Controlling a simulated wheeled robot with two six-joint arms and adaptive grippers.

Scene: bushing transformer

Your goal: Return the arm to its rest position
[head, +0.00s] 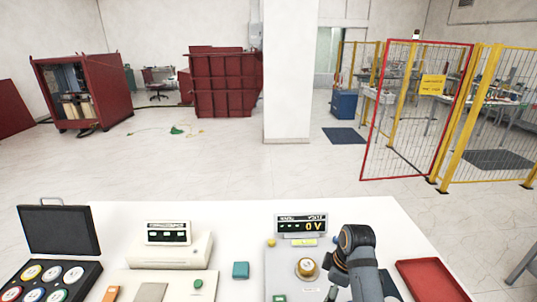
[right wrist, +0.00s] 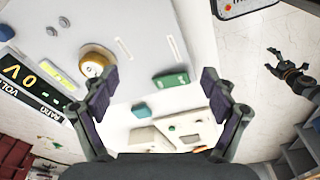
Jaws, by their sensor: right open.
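My right arm (head: 358,255) shows in the head view over the right part of the white table (head: 115,220). Its gripper is not clear there. In the right wrist view my right gripper (right wrist: 160,92) is open and empty, its dark fingers wide apart above the table. The knob (right wrist: 96,60) also shows in the right wrist view. My left gripper (right wrist: 272,61) appears small at the right of that view, its fingers spread, apart from the table.
A red tray (head: 432,283) lies right of my right arm. A teal block (head: 240,270), a white device (head: 170,250) and an open case of round discs (head: 60,290) are to the left. Beyond is open floor, with a yellow fence (head: 455,130) at right.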

